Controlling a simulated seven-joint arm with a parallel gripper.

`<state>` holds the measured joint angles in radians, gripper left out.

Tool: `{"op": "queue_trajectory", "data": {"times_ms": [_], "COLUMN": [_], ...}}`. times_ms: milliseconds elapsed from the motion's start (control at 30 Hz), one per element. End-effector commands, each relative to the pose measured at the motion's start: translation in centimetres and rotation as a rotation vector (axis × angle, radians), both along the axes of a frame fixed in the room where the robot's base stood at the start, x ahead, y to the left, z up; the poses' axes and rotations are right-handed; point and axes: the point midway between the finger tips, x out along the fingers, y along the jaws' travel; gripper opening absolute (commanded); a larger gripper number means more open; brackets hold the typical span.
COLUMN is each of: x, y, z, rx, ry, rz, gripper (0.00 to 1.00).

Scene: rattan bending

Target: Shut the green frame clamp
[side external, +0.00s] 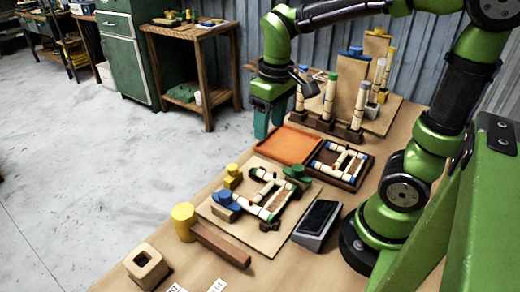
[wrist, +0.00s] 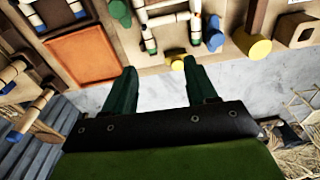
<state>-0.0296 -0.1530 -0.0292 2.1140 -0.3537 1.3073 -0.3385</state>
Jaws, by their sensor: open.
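The green frame clamp (side external: 299,173) stands at the far right corner of the work board (side external: 262,243), beside a rattan frame (side external: 268,184). A dark green piece at the top of the wrist view (wrist: 120,11) appears to be this clamp. I cannot tell whether the clamp is shut. A blue clamp (side external: 226,198) and a yellow clamp (side external: 233,174) stand on the same board; they also show in the wrist view as blue (wrist: 213,36) and yellow (wrist: 177,63). My gripper (side external: 268,128) is open and empty, pointing down beyond the board, above and apart from the green clamp.
An orange tray (side external: 289,146) and a dark tray (side external: 352,185) holding another rattan frame lie behind the board. A mallet (side external: 220,244), a holed block (side external: 147,268) and a black-screened device (side external: 317,218) are nearby. A rack (side external: 323,128) holds upright rattan poles.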

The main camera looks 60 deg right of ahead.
Motion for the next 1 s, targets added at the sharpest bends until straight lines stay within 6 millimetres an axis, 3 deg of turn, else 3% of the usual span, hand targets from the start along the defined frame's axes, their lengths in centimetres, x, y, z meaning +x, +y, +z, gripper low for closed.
{"op": "queue_trajectory", "data": {"times_ms": [100,233,367,533,667,1000], "x": [1.5,2.4,2.0,1.2,0.6,-2.0], "y": [-1.5,-3.0,-3.4,-3.4,-3.6,-4.7], "z": [-0.8,-0.4,1.2,0.8,-0.8,-7.6], "rx": [-0.077,-0.121,-0.121,-0.101,-0.101,-0.1], "ry": [0.198,0.37,0.434,0.461,0.462,0.463], "rz": [0.151,0.295,0.378,0.422,0.422,0.42], "gripper": [0.57,0.57,0.57,0.57,0.57,0.57]}}
